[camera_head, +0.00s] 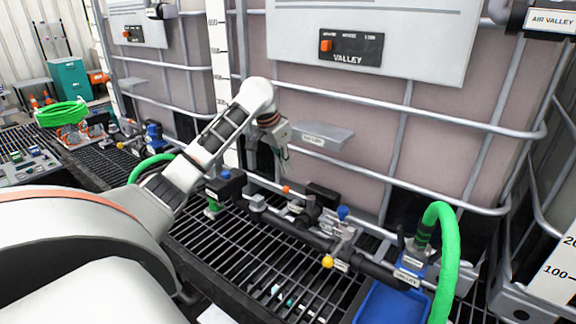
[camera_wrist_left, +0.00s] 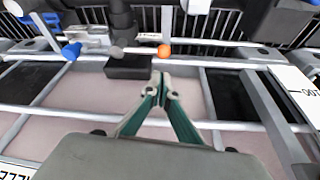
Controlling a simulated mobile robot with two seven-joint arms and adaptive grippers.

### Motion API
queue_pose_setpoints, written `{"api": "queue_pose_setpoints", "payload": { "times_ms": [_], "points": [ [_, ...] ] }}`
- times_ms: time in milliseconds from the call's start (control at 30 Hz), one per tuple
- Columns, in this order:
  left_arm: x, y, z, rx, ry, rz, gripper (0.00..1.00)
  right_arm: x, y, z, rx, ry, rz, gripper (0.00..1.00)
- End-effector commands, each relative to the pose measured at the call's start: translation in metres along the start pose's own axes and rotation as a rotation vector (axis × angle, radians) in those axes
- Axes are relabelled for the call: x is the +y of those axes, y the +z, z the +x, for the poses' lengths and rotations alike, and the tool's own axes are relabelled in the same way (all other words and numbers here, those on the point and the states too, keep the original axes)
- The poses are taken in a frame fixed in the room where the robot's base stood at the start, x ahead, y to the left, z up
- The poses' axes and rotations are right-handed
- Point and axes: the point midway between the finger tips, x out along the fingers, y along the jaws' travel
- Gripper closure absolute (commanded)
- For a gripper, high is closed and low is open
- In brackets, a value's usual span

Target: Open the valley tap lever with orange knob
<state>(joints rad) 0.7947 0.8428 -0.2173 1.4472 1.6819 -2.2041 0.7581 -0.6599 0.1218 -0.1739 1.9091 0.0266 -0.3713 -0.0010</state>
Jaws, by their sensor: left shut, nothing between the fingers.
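The orange knob (camera_head: 286,189) of the tap lever is a small ball at the valley tote's manifold, low in front of the tote. It also shows in the left wrist view (camera_wrist_left: 164,50), just beyond my fingertips in the picture. My left gripper (camera_head: 284,155) hangs above the knob in the head view, apart from it. In the left wrist view its green-sided fingers (camera_wrist_left: 160,88) are shut with nothing between them. The lever's arm is hard to make out. The valley tote (camera_head: 300,70) carries a panel marked VALLEY (camera_head: 351,48). My right gripper is out of view.
Blue (camera_head: 343,212) and yellow (camera_head: 327,262) knobs sit to the right along the manifold pipes. A green hose (camera_head: 446,260) rises at the right. Tote cage bars (camera_head: 340,165) and a small grey shelf plate (camera_head: 322,135) stand close to my gripper. A black grating (camera_head: 240,260) lies in front.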

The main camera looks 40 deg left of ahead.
Motion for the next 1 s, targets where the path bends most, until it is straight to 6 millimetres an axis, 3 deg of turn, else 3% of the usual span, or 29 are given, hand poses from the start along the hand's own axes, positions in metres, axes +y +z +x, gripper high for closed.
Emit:
{"api": "queue_pose_setpoints", "payload": {
  "times_ms": [200,400,1000],
  "points": [
    [0.002,0.0,0.041,-0.001,0.005,-0.001,1.0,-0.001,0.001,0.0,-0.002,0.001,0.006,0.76],
    [0.001,0.0,0.065,0.0,0.002,0.0,1.0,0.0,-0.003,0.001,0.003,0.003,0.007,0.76],
    [0.003,-0.002,0.076,0.001,0.001,0.001,1.0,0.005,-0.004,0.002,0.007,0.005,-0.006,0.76]
  ]
}}
